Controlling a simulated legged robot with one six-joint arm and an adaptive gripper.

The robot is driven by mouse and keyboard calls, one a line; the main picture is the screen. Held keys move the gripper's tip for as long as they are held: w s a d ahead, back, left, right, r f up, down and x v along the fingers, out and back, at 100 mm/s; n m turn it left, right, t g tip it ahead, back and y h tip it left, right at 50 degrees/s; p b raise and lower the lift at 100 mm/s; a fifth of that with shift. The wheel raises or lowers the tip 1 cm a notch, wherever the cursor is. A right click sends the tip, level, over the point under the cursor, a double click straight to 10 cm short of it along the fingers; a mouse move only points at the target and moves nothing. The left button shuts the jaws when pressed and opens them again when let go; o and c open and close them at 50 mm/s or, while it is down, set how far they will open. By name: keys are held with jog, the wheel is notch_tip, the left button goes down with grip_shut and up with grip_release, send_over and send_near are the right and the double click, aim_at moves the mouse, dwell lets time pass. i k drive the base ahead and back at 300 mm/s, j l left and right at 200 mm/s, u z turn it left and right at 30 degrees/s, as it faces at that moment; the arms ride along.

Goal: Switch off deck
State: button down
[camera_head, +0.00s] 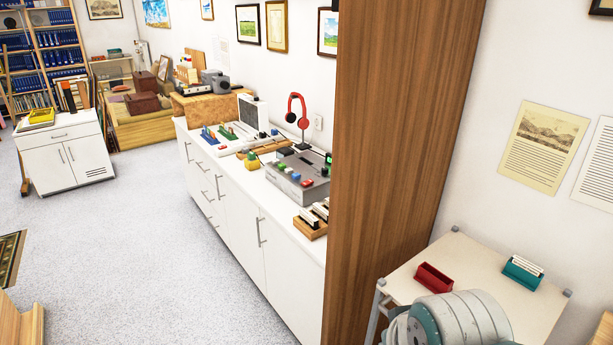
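A grey box (308,193) with several coloured buttons or knobs on its top stands on the long white cabinet (240,205). It looks like the deck, but I cannot read any label on it. Green, red and dark knobs show along its top, too small to tell their setting. Its right end is close to the brown wooden panel, which may hide part of it. A rounded grey and white part of my arm shows at the bottom right, well apart from the box. My gripper's fingers are not in the picture.
A tall brown wooden panel (395,130) stands between my arm's side and the cabinet top. Red headphones (297,109) on a stand are behind the grey box. A white table (405,282) with red (434,279) and teal (522,273) holders is at right. The carpet (150,250) is mostly clear.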

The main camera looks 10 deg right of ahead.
aim_at(308, 182)
jog(key=i+j+z, duration=0.1)
jog(key=j, duration=0.25)
jog(key=i+j, duration=0.15)
jog(key=j, duration=0.25)
jog(key=i+j+z, duration=0.15)
jog(key=j, duration=0.2)
jog(key=i+j+z, duration=0.1)
jog(key=j, duration=0.3)
jog(key=i+j, duration=0.1)
jog(key=j, duration=0.3)
jog(key=i+j+z, duration=0.25)
jog(key=i+j, duration=0.25)
jog(key=i, duration=0.2)
jog(key=i+j+z, duration=0.25)
jog(key=i+j, duration=0.4)
